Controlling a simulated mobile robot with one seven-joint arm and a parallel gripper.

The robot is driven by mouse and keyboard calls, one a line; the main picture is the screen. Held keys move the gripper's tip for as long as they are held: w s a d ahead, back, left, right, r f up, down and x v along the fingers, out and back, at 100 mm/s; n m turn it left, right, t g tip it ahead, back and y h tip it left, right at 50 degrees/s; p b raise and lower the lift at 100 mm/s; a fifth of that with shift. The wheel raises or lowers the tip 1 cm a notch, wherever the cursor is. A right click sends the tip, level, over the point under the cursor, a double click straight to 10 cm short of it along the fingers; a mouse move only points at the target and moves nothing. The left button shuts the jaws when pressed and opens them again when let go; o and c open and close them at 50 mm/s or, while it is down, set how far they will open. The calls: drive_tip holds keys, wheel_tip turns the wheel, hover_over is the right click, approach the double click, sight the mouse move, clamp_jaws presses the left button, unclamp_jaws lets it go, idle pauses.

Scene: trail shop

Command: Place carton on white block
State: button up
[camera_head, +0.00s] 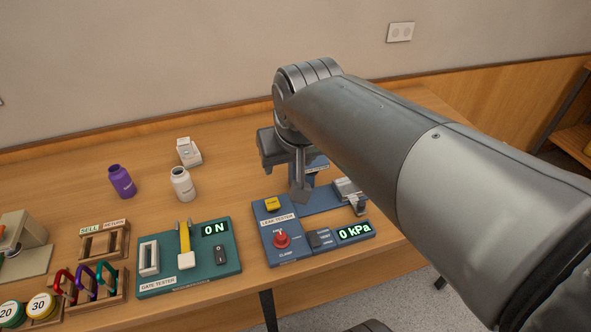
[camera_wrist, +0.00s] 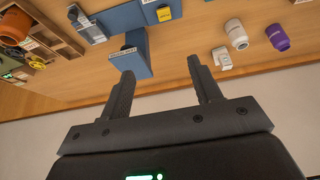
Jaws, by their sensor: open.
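A small white boxy item (camera_head: 189,152) stands on the table behind the bottles in the head view. It also shows in the wrist view (camera_wrist: 222,58), right of my fingers. It looks like a pale carton with small markings together with a white block; the two are hard to tell apart, and I cannot tell whether one rests on the other. My gripper (camera_head: 300,185) is above the leak tester area in the head view, well right of the white item. In the wrist view its fingers (camera_wrist: 158,80) are spread, with nothing between them.
A purple bottle (camera_head: 122,181) and a white bottle (camera_head: 183,184) stand left of my gripper. A blue leak tester (camera_head: 290,242) is beneath my arm, partly hidden. A green gate tester (camera_head: 190,270) and wooden racks (camera_head: 105,243) are at front left. The back left tabletop is clear.

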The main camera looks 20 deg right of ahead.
drive_tip(key=s+d+f, duration=0.1)
drive_tip(key=s+f, duration=0.2)
drive_tip(key=s, duration=0.4)
drive_tip(key=shift+s+d+f, duration=0.3)
idle(0.8)
